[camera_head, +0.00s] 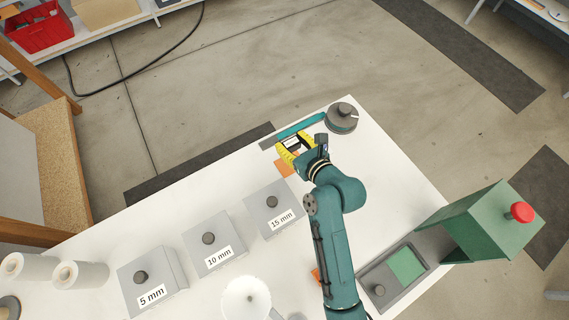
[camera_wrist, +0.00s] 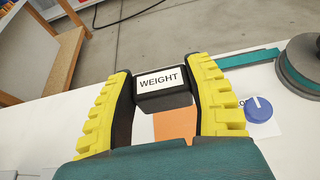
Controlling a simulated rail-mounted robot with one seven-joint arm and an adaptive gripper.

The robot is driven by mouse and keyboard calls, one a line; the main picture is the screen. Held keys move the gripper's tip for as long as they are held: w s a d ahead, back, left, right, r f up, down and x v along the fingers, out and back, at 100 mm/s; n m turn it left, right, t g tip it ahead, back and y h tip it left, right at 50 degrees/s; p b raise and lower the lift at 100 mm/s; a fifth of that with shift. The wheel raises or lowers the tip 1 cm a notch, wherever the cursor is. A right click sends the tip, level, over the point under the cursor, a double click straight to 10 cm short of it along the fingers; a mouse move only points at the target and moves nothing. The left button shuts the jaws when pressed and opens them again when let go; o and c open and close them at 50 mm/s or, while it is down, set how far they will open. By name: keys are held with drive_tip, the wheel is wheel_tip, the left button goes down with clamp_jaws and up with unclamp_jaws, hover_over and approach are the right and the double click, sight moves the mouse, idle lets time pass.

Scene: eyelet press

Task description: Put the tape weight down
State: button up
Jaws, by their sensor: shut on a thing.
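The tape weight (camera_wrist: 162,88) is a dark block with a white label reading WEIGHT. It sits between the yellow fingers of my gripper (camera_wrist: 165,92) in the wrist view, and the fingers are shut on it. In the head view my gripper (camera_head: 293,146) is at the far edge of the white table, near an orange patch (camera_head: 285,167). The orange patch (camera_wrist: 175,125) also shows below the weight in the wrist view. I cannot tell whether the weight touches the table or is just above it.
A teal strip (camera_head: 300,126) runs to a dark round reel (camera_head: 341,118) right of my gripper. Grey boxes marked 15 mm (camera_head: 272,208), 10 mm (camera_head: 214,242) and 5 mm (camera_head: 152,278) stand to the left. A green press (camera_head: 487,222) with a red button stands at right.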

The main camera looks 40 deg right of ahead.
wheel_tip(320, 180, down, 10)
drive_tip(key=b, duration=0.3)
drive_tip(key=shift+d, duration=0.1)
drive_tip(key=shift+r, duration=0.15)
drive_tip(key=o, duration=1.2)
drive_tip(key=shift+f, duration=0.2)
drive_tip(key=shift+r, duration=0.1)
drive_tip(key=shift+s+r, duration=0.2)
drive_tip(key=p+v, duration=0.2)
drive_tip(key=v, duration=0.9)
drive_tip(key=shift+s+a+p, duration=0.2)
drive_tip(key=shift+s+p, duration=0.05)
drive_tip(key=shift+p, duration=0.15)
